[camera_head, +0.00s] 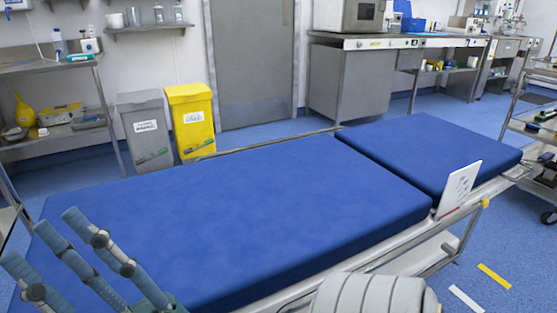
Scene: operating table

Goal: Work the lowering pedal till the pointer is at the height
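The operating table has a blue padded top (250,205) and a metal side rail (400,240). A white card (460,187) with small markings and a red line low on it stands upright at the near rail. A small yellow piece (485,204) sits on the rail just right of the card; I cannot tell whether it is the pointer. No pedal is visible.
Grey and yellow bins (191,118) stand behind the table by a closed door (250,60). Shelves (50,70) stand at left, a steel counter (350,85) at the back, a trolley (540,125) at right. Floor strips, yellow (494,276) and white (466,298), lie at lower right.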

